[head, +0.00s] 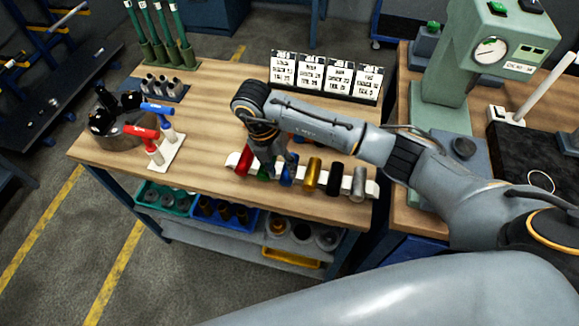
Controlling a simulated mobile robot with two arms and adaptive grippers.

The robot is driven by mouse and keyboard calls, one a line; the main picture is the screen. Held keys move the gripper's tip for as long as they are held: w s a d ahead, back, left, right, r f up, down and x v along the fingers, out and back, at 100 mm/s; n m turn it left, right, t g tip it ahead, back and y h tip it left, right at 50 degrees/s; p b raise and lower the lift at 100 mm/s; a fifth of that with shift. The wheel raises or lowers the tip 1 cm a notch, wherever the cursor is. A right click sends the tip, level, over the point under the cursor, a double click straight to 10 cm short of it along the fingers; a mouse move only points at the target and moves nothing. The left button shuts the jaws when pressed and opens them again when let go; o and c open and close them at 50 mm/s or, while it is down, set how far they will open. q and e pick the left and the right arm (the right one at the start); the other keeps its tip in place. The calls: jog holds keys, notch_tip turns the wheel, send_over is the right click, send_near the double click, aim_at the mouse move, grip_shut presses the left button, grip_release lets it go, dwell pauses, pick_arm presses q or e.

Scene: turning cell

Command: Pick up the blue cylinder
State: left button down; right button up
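The blue cylinder (287,175) lies in a row of coloured cylinders on a pale rack near the front edge of the wooden workbench. It is partly hidden by my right gripper. My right gripper (275,172) points down over the row, around the green and blue cylinders, with its arm coming in from the right. Its fingers are small and dark, and I cannot tell whether they are open or shut or touch the blue cylinder. My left gripper is not in view.
In the row, a red cylinder (245,160) is to the left; gold (312,174), black (335,178) and silver (358,184) ones are to the right. Label cards (325,76) stand behind. Red and blue-handled tools (160,135) stand left. The bench's middle left is clear.

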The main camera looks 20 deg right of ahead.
aim_at(284, 178)
jog(key=p+x, duration=0.1)
jog(key=x, duration=0.2)
jog(key=shift+s+f, duration=0.15)
jog(key=shift+f, duration=0.45)
grip_shut()
